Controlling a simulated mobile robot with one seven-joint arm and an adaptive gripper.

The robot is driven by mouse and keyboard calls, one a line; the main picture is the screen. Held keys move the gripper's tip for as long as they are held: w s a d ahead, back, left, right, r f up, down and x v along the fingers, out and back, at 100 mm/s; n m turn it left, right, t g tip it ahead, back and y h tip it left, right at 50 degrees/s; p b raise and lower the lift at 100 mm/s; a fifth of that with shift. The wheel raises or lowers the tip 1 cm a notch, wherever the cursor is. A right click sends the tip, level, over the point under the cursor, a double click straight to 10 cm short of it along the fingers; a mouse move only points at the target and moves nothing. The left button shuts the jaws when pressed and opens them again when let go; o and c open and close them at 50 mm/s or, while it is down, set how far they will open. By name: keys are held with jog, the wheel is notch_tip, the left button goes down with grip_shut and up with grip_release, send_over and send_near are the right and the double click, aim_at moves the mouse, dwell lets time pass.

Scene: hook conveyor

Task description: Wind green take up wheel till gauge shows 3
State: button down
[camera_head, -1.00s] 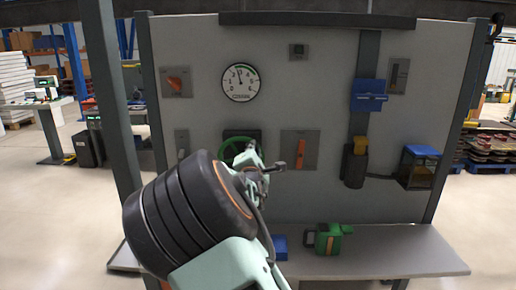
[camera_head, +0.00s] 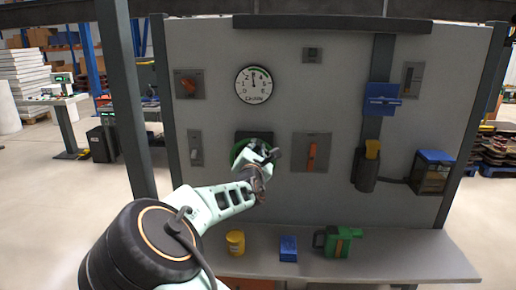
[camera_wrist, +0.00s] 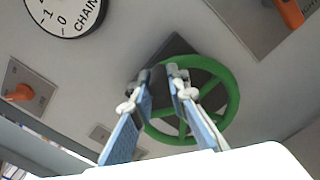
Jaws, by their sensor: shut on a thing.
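The green wheel (camera_wrist: 228,82) is mounted on a dark plate on the grey panel. It shows in the wrist view and, partly hidden by my gripper, in the head view (camera_head: 236,152). My gripper (camera_wrist: 166,76) is shut on the wheel near its upper left rim; the fingertips hide the exact spot held. The round white gauge (camera_head: 253,85) is above the wheel in the head view. Its needle points almost straight up, near the start of a green arc; the exact reading is too small to tell. Only the gauge's lower edge shows in the wrist view (camera_wrist: 68,10).
An orange rotary switch (camera_head: 189,84) is left of the gauge. An orange lever (camera_head: 311,156) is right of the wheel.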

jog(key=shift+r, duration=0.2)
jog(key=c, duration=1.8)
grip_release()
jog(key=shift+f, duration=0.15)
jog(key=shift+c, duration=0.2)
jog(key=s, duration=1.2)
jog(key=shift+a, duration=0.15)
